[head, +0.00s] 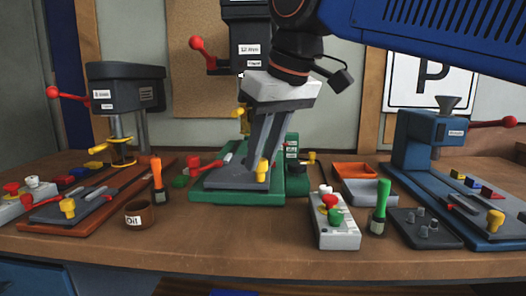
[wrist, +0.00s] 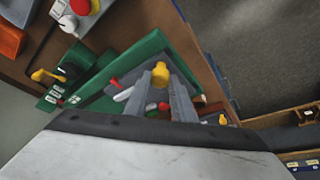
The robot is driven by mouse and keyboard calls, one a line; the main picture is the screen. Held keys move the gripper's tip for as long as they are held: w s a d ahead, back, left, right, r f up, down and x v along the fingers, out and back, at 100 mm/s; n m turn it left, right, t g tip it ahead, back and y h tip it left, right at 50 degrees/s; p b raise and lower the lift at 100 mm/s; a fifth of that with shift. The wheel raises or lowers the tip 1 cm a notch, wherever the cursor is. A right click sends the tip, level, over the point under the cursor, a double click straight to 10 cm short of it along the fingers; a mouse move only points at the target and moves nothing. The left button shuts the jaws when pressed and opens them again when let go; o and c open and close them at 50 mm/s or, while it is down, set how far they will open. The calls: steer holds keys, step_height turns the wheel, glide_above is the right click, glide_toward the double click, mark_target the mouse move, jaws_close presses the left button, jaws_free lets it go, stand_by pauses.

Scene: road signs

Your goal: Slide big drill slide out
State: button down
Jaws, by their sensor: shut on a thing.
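The big drill (head: 250,48) stands at the middle back of the bench, with a dark head labelled 12.0mm and a green base (head: 237,198). Its grey slide (head: 222,180) lies on the green base and has a yellow knob (head: 262,171) near its front right. My gripper (head: 257,178) points down at the slide and is shut on the yellow knob. In the wrist view the knob (wrist: 160,74) shows between the fingertips. My gripper and arm hide part of the slide and the drill column.
A smaller drill (head: 125,85) stands left and a blue machine (head: 425,140) right. In front are an oil cup (head: 140,214), a control box (head: 334,222) with coloured buttons and a green-handled tool (head: 380,205). Bench top before the green base is clear.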

steer(key=shift+s, duration=0.2)
steer(key=c, duration=1.5)
jaws_free()
steer(key=shift+r, duration=0.15)
steer(key=v, duration=1.7)
steer(key=shift+r, duration=0.1)
